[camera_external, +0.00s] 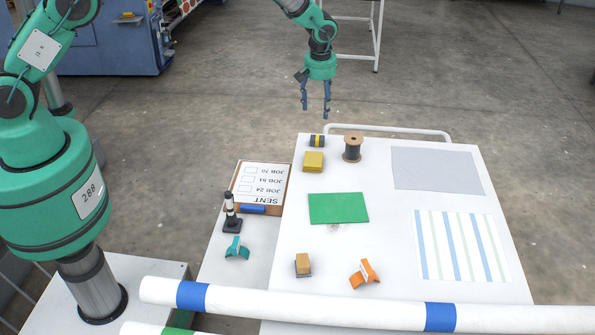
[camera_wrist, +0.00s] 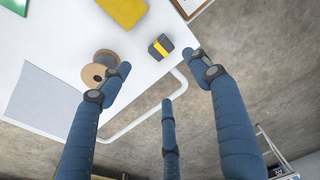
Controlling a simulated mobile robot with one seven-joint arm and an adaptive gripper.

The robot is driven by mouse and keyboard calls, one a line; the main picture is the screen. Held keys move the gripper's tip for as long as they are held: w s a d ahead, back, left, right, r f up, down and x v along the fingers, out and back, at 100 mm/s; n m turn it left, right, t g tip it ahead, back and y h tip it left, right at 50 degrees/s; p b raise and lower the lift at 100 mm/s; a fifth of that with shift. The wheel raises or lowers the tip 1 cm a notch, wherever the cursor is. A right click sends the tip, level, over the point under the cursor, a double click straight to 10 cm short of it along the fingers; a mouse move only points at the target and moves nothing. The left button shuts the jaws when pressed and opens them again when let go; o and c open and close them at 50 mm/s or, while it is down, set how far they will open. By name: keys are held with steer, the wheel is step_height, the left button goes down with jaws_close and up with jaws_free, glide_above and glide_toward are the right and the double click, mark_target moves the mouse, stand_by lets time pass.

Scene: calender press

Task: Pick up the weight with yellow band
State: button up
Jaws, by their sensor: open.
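My gripper (camera_external: 315,111) is above and beyond the table's far edge in the external view, pointing down. In the wrist view its blue fingers (camera_wrist: 160,85) are spread wide and empty. The weight lies beyond the fingertips, roughly between the two outer ones, and none visibly touches it.
A wooden spool (camera_external: 352,149) stands right of the weight, and a yellow block (camera_external: 313,162) sits just in front of it. A white rail (camera_external: 390,129) runs along the table's far edge. A green sheet (camera_external: 338,208) and grey sheet (camera_external: 437,170) lie farther off.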

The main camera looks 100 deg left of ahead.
glide_above(317, 137)
steer(key=f, duration=0.5)
steer(key=d+f, duration=0.1)
steer(key=f, duration=0.2)
steer(key=shift+w, duration=0.3)
steer(key=shift+f, duration=0.1)
steer(key=shift+s+a+f+b, duration=0.15)
steer(key=shift+f+b, duration=0.1)
steer(key=shift+f, duration=0.65)
steer(key=shift+s+a+f+b, duration=0.1)
steer(key=shift+f+b, duration=0.1)
steer(key=shift+f, duration=0.65)
steer(key=shift+a+f, duration=0.1)
steer(key=shift+f, duration=0.7)
steer(key=shift+c, duration=0.3)
jaws_close()
